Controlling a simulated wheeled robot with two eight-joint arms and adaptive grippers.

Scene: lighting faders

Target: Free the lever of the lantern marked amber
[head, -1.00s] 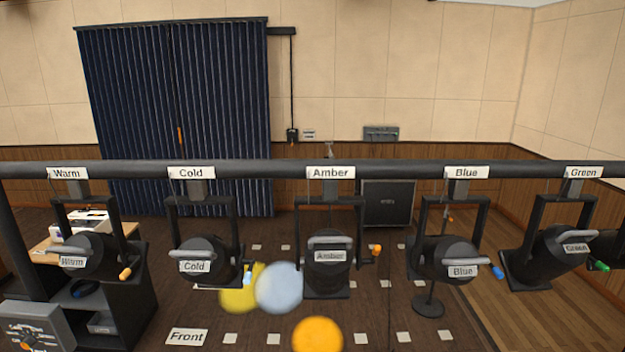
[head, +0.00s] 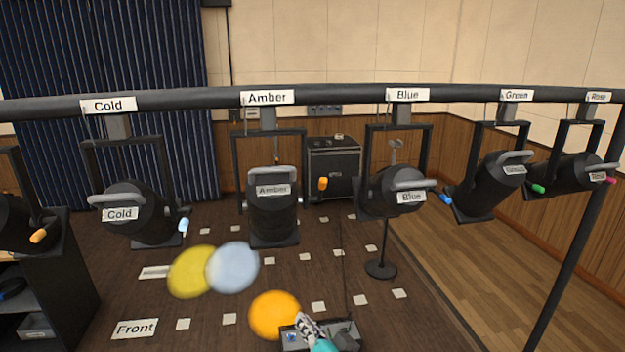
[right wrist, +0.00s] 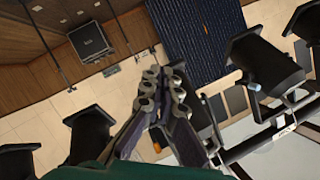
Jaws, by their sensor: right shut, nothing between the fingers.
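The lantern marked Amber (head: 272,215) hangs from the rail in the middle of the head view, a black body with a grey handle and a label. Its lever's orange grip (head: 323,183) shows at its right side; the link to the body is hard to make out. My right gripper (head: 306,323) is low in the head view, below the lantern and apart from it. In the right wrist view its fingers (right wrist: 162,90) are together with nothing between them. My left gripper is not in view.
The lantern marked Cold (head: 137,205) hangs to the left and the one marked Blue (head: 390,190) to the right, under one dark rail (head: 345,95). Green and Rose lanterns hang farther right. A grey box (head: 340,335) is below my right gripper. Coloured light spots lie on the floor.

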